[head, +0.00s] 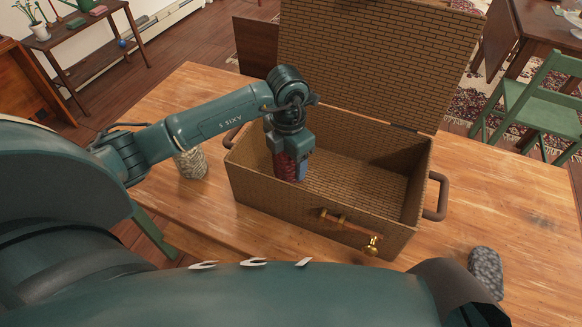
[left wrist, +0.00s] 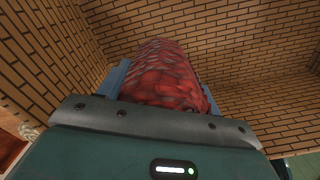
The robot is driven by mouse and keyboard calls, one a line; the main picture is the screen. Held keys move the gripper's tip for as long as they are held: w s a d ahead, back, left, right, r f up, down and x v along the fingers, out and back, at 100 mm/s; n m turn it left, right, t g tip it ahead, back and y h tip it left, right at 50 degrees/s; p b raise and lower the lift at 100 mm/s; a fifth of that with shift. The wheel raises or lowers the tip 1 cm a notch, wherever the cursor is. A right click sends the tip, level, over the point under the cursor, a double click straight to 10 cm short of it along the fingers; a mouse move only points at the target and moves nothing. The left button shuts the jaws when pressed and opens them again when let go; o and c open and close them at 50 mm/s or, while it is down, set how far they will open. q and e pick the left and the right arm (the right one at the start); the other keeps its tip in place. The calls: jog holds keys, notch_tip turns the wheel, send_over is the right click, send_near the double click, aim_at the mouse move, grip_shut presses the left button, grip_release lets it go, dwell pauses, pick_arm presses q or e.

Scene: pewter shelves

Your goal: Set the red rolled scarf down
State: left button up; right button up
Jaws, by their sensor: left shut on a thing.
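The red rolled scarf (head: 287,166) has a dark patterned weave and is upright inside the left part of the open wicker basket (head: 330,220). My left gripper (head: 291,160) points down into the basket and is shut on the scarf. In the left wrist view the scarf (left wrist: 165,77) fills the space between the two blue-grey fingers. The scarf's lower end is close to the basket floor; I cannot tell whether it touches. My right gripper is not in view.
The basket's lid (head: 380,50) stands open at the back. A speckled roll (head: 190,163) stands left of the basket on the wooden table (head: 510,215), and a grey patterned object (head: 486,270) lies at the right. The basket's right part is empty.

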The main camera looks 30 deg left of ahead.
aim_at(289, 168)
pick_arm(q)
notch_tip(289, 168, down, 3)
jog(key=shift+f, duration=0.15)
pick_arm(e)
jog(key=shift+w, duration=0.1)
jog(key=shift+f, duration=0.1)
pick_arm(q)
jog(key=shift+f, duration=0.2)
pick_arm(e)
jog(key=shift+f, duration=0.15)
pick_arm(q)
jog(key=o, duration=1.1)
jog(key=shift+r, duration=0.1)
jog(key=shift+c, duration=0.2)
jog(key=shift+r, duration=0.15)
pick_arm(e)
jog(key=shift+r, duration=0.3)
pick_arm(q)
notch_tip(289, 168, up, 12)
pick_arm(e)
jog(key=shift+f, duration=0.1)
